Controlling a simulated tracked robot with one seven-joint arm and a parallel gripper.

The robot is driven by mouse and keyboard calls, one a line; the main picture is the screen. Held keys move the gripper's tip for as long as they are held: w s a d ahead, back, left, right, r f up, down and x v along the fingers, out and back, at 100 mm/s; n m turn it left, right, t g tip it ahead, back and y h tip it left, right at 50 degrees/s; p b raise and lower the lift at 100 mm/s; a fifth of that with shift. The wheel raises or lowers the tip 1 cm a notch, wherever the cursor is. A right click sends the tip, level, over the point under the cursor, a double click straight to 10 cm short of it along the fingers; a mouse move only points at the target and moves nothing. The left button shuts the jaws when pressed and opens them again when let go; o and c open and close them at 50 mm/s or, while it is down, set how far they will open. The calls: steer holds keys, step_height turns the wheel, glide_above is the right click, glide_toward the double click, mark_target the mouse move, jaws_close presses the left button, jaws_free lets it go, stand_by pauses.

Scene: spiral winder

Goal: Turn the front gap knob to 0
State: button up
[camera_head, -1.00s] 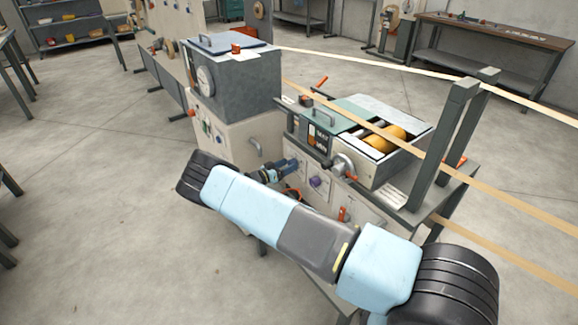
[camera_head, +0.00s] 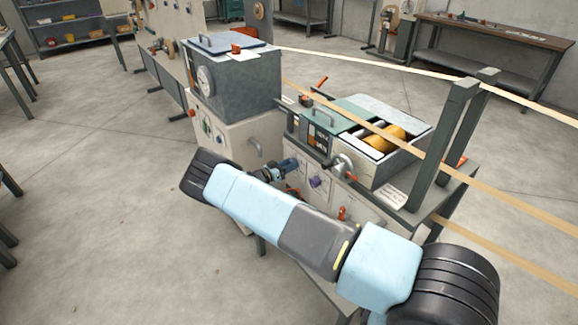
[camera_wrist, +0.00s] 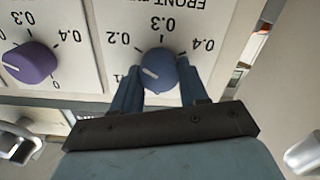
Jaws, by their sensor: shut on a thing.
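The front gap knob (camera_wrist: 158,70) is a round blue knob on a white panel (camera_wrist: 115,18) in the wrist view. The label above is cut off and shows "FRONT". The numbers 0.2, 0.3 and 0.4 show around the knob, with part of another at its left. Its white pointer mark faces left, below 0.2. My gripper (camera_wrist: 160,76) is shut on the knob, a blue finger on each side. In the head view my gripper (camera_head: 290,165) is at the machine's front, and the knob cannot be made out there.
A purple knob (camera_wrist: 30,63) with its own scale sits left on the same panel; it also shows in the head view (camera_head: 315,181). A metal handle (camera_wrist: 18,142) is at the wrist view's lower left.

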steer(key=shift+a, duration=0.1)
steer(key=shift+c, duration=0.6)
steer(key=shift+w+n, duration=0.1)
steer(key=shift+n, duration=0.2)
steer(key=n, duration=0.5)
steer(key=shift+w+a+n, duration=0.1)
steer(key=shift+n, duration=0.2)
steer(key=n, duration=0.6)
steer(key=shift+w+a, duration=0.1)
steer(key=shift+a, duration=0.05)
steer(key=n, duration=0.6)
steer(key=shift+f+n, duration=0.25)
steer(key=shift+n, duration=0.05)
steer(key=shift+d+f+n, duration=0.1)
steer(key=shift+d+n, duration=0.1)
steer(key=shift+n, duration=2.4)
